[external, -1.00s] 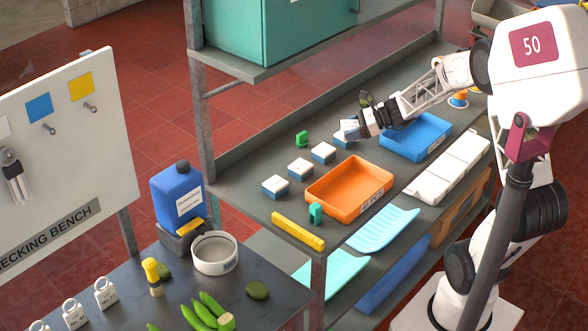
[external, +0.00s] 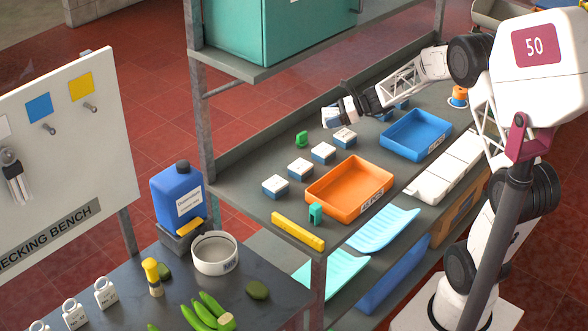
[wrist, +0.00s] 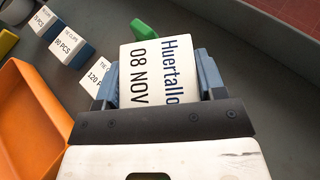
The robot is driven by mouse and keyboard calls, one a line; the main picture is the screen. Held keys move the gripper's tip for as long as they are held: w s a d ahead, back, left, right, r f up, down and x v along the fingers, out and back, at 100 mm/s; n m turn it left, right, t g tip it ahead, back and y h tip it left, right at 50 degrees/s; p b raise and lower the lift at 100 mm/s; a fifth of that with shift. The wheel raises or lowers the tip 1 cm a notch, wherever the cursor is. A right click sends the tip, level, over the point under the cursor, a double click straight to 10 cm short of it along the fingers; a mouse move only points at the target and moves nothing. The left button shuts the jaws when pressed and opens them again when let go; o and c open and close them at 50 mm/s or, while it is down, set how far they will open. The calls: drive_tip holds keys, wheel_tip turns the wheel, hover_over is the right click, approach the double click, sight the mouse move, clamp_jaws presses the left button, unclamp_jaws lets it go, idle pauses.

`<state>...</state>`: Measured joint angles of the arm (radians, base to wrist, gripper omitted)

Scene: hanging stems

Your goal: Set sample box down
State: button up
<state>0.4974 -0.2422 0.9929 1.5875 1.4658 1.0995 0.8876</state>
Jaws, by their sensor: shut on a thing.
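My gripper (external: 349,108) is shut on a white-topped box with blue sides (external: 331,117), held at the back of the shelf. In the wrist view, the held box (wrist: 150,75) has a label reading "Huertallo" and "08 NOV". The blue-grey fingers of my gripper (wrist: 159,84) press on its two sides. The box's underside is hidden, so I cannot tell whether it touches the shelf (external: 240,192). Several similar white-and-blue boxes stand in a row in front, the nearest to my gripper being a box (external: 344,138) marked "120 P…" in the wrist view (wrist: 98,75).
An orange tray (external: 318,192) and a blue tray (external: 387,138) stand beside the row. A small green object (external: 302,138) is behind the row, and it shows beyond the held box in the wrist view (wrist: 141,29). The shelf's back left strip is mostly clear.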

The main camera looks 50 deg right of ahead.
drive_tip(key=shift+w+d+f, duration=0.1)
drive_tip(key=shift+w+d, duration=0.15)
drive_tip(key=shift+w, duration=0.6)
drive_tip(key=shift+w+d+f, duration=0.1)
drive_tip(key=shift+w+d, duration=0.15)
drive_tip(key=shift+w, duration=0.65)
drive_tip(key=shift+w+d+f, duration=0.1)
drive_tip(key=shift+w+d, duration=0.15)
drive_tip(key=shift+w, duration=0.6)
drive_tip(key=shift+f, duration=1.7)
drive_tip(key=shift+f, duration=0.6)
drive_tip(key=o, duration=1)
drive_tip(key=shift+c, duration=0.2)
drive_tip(key=shift+r, duration=0.2)
drive_tip(key=shift+s+r, duration=0.1)
drive_tip(key=shift+r, duration=0.4)
drive_tip(key=v, duration=1.2)
